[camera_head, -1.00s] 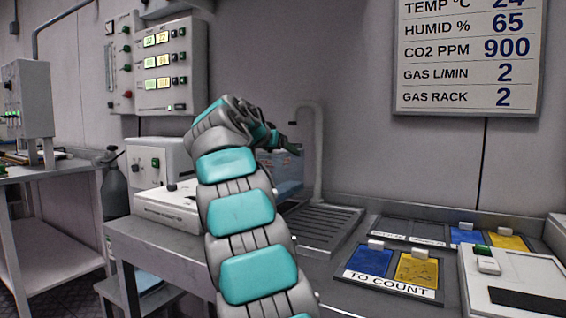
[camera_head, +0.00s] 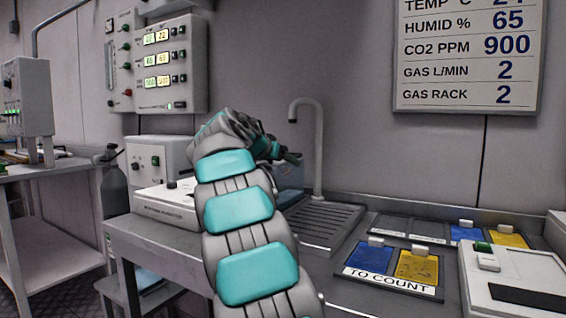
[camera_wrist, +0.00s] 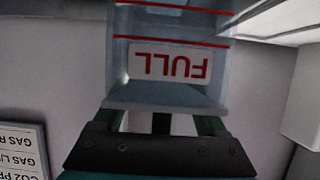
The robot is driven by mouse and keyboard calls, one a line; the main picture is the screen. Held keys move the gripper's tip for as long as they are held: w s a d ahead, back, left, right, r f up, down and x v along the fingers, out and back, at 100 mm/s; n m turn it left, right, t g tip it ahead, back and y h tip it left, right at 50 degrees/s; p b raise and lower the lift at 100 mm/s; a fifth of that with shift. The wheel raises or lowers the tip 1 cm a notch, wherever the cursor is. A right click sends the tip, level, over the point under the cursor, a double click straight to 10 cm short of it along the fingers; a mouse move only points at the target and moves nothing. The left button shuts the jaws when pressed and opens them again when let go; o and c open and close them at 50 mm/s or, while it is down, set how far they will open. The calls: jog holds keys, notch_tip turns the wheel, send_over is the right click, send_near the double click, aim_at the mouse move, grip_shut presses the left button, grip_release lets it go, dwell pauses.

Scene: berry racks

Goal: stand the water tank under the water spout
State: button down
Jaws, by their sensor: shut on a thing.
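The water tank (camera_head: 290,174) is a clear, bluish box, mostly hidden behind my arm in the head view. In the wrist view the tank (camera_wrist: 172,27) fills the upper middle, with red lines and a FULL label that reads upside down. My gripper (camera_wrist: 163,123) is shut on the tank's near side. In the head view my gripper (camera_head: 285,156) is partly hidden by my wrist. The grey water spout (camera_head: 318,140) rises behind and right of the tank, its curved tip above the tank's area. Whether the tank touches the surface below is hidden.
A ribbed drain tray (camera_head: 325,225) lies at the spout's foot. A white machine (camera_head: 155,160) stands left of my arm. A board marked TO COUNT (camera_head: 390,283) with blue and yellow cards lies to the right. A wall display (camera_head: 470,55) hangs above.

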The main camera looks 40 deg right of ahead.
jog(key=shift+f+b, duration=0.2)
jog(key=shift+b, duration=0.1)
grip_release()
jog(key=shift+r, duration=0.2)
jog(key=shift+a+r+p, duration=0.1)
jog(key=shift+p, duration=0.2)
jog(key=v, duration=1.1)
jog(key=shift+s+a+b, duration=0.2)
jog(key=shift+a+b, duration=0.15)
jog(key=shift+b, duration=0.1)
